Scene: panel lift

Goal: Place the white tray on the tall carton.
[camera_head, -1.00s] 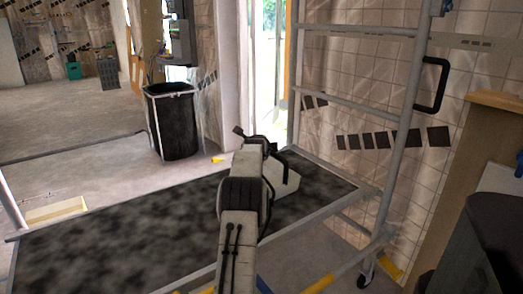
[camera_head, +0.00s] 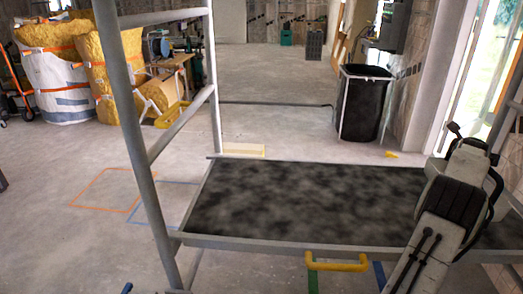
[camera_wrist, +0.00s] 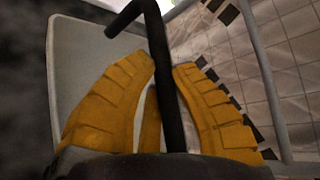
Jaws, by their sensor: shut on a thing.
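A pale grey-white panel with rounded corners, which looks like the white tray (camera_wrist: 85,65), fills the left of the wrist view behind my fingers. A black bar-like handle (camera_wrist: 160,35) crosses in front of it and runs between the yellow fingers. My gripper (camera_wrist: 164,68) is shut on this handle. How the handle joins the tray is hidden by the fingers. In the head view my arm reaches over the right end of the dark deck, and its own links hide the fingers. I see no tall carton in the current views.
A metal scaffold frame (camera_head: 148,165) with a dark mottled deck (camera_head: 300,200) stands close in front. Insulation bags (camera_head: 60,75) are at back left.

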